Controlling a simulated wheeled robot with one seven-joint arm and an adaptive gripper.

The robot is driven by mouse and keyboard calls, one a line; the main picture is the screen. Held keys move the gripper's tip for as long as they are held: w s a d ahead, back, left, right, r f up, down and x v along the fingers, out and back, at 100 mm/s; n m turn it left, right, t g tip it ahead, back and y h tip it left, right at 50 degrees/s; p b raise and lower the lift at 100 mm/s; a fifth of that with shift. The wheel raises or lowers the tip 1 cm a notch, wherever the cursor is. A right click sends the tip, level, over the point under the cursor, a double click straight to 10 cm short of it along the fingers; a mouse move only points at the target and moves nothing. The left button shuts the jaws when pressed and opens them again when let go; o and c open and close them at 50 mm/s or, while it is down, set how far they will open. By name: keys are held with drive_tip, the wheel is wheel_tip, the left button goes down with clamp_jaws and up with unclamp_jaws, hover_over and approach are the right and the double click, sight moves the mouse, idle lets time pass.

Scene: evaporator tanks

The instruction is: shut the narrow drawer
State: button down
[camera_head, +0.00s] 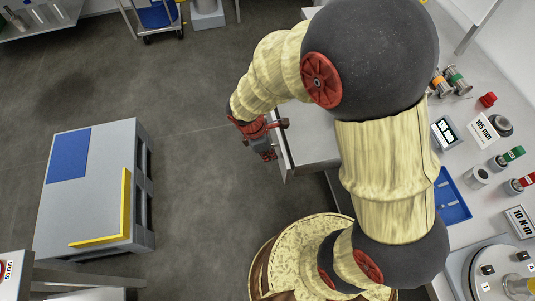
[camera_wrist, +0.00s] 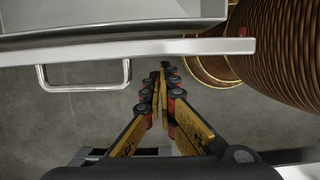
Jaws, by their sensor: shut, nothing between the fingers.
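The narrow drawer (camera_head: 310,137) is light grey and stands out from the left side of the bench in the head view, partly hidden by my arm. In the wrist view its front panel (camera_wrist: 150,48) runs across the top, with a grey metal bar handle (camera_wrist: 86,87) on its outer face. Part of the drawer's inside shows behind the panel. My gripper (camera_head: 268,153) is outside the drawer front, on its left in the head view. In the wrist view my gripper (camera_wrist: 164,70) is shut and empty, its tips close to the panel, right of the handle. Contact cannot be told.
The bench top (camera_head: 455,155) at right holds a blue tray (camera_head: 452,200), a small display, fittings and labels. A cart (camera_head: 158,15) stands far back.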

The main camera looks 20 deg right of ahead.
drive_tip(key=shift+d, duration=0.15)
drive_tip(key=d+p, duration=0.3)
drive_tip(key=d, duration=0.6)
drive_tip(key=s+d+p, duration=0.1)
drive_tip(key=d+p, duration=0.2)
drive_tip(key=d, duration=0.6)
drive_tip(key=s+d+p, duration=0.1)
drive_tip(key=d+p, duration=0.2)
drive_tip(key=d, duration=0.5)
drive_tip(key=shift+d, duration=0.4)
drive_tip(key=shift+w+a, duration=0.1)
drive_tip(key=shift+a, duration=0.45)
drive_tip(key=a, duration=0.2)
drive_tip(key=a+p, duration=0.1)
drive_tip(key=shift+a+r, duration=0.15)
drive_tip(key=shift+r, duration=0.1)
drive_tip(key=p+v, duration=0.3)
drive_tip(key=v, duration=0.6)
drive_tip(key=shift+r+p, duration=0.25)
drive_tip(key=shift+p, duration=0.1)
